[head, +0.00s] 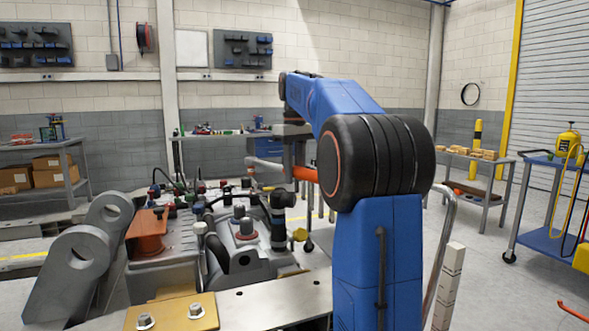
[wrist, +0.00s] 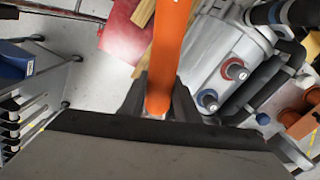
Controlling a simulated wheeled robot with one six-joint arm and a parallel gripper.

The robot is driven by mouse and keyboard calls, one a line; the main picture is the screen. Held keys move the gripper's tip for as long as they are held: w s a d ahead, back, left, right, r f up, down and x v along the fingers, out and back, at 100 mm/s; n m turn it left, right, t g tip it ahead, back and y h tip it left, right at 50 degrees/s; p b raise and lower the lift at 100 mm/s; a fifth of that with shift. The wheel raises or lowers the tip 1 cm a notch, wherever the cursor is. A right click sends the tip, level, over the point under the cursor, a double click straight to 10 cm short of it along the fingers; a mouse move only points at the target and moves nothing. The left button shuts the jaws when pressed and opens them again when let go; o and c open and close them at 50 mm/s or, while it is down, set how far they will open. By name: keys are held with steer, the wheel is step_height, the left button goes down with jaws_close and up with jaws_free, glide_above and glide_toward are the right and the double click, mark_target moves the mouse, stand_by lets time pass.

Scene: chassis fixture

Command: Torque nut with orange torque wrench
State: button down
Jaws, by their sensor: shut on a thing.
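My gripper (wrist: 157,98) is shut on the orange torque wrench (wrist: 172,45), whose handle runs up out of the wrist view between the two dark fingers. In the head view a short orange length of the wrench (head: 304,174) shows left of my arm's black joint, which hides the rest. A silver part continues from it to the left. Two hex fasteners sit on the yellow plate at the front, one left (head: 145,321) and one right (head: 195,311). I cannot tell which nut the task means. The wrench appears held clear of these fasteners.
The chassis fixture (head: 165,270) fills the lower left, with hoses, caps and a red-ringed post (head: 246,229). Grey lugs (head: 75,262) stand at its left. A blue cart (head: 548,228) and a wooden-block table (head: 470,170) stand right. Floor between them is open.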

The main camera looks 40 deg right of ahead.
steer(key=shift+s+f, duration=0.1)
steer(key=shift+f, duration=2.95)
steer(key=shift+s+a+f+m, duration=0.1)
steer(key=shift+a+m, duration=0.7)
steer(key=shift+a, duration=0.85)
stand_by(0.6)
steer(key=shift+r, duration=1.1)
stand_by(0.6)
